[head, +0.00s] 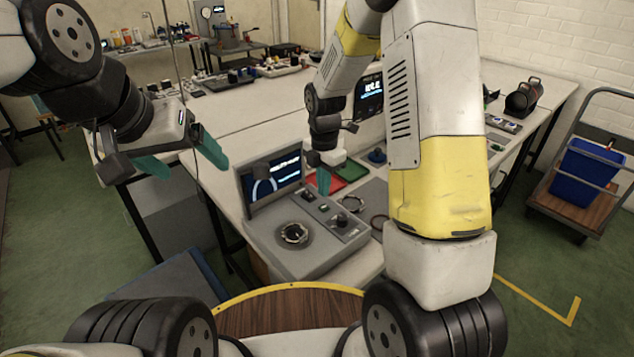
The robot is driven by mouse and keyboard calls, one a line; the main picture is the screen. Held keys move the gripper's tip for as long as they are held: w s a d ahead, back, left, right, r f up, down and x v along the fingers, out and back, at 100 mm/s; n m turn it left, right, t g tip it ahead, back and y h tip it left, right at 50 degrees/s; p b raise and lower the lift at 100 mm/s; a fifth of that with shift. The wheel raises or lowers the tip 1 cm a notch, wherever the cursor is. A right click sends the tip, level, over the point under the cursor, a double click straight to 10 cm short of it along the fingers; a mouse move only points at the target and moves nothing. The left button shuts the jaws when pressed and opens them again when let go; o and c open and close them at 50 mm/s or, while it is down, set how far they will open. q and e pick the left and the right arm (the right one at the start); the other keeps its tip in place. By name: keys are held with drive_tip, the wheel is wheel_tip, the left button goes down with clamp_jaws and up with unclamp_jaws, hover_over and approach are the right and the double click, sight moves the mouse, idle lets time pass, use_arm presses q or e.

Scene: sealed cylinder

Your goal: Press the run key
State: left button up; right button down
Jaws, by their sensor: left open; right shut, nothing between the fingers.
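A grey tabletop machine (290,255) stands at the near end of the bench, with a tilted lit screen (272,183), a round fitting (294,234) on top and a strip of small controls. One small key on that strip looks green (324,208); its label is too small to read, so I cannot tell for sure which is the run key. My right gripper (323,188) is shut and empty, its teal fingertips pointing down just above the strip's far end; contact cannot be told. My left gripper (182,166) is open and empty, left of the screen and apart from the machine.
Red (327,184) and green (350,171) trays lie behind the machine. A dark status display (369,97) stands further back. My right arm hides part of the bench. A cart with a blue bin (588,172) stands at right. The bench's left stretch is mostly clear.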

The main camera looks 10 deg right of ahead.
sight(323, 206)
drive_tip(key=shift+f, duration=2.15)
